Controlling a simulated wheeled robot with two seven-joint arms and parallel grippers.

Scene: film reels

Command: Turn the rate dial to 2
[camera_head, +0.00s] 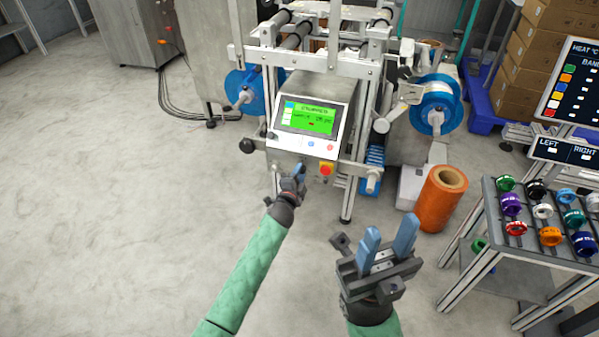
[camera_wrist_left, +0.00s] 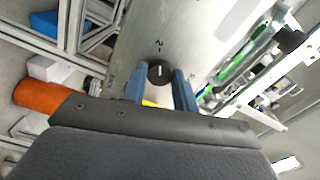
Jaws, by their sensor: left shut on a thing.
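The rate dial (camera_wrist_left: 160,76) is a small black knob on the machine's metal panel, seen in the left wrist view. A white line on it points roughly toward the printed 2 just above it. My left gripper (camera_wrist_left: 159,84) is shut on the dial, with one blue finger on each side. In the head view my left gripper (camera_head: 298,175) is at the panel below the green screen, and it hides the dial there. My right gripper (camera_head: 388,238) is open and empty in front of the machine, its blue fingers apart.
The control box (camera_head: 312,110) has a lit green screen (camera_head: 307,118), with a red emergency button (camera_head: 325,169) close to my left gripper. An orange roll (camera_head: 436,200) stands on the floor to the right. A rack of coloured reels (camera_head: 540,215) is at far right. The left floor is clear.

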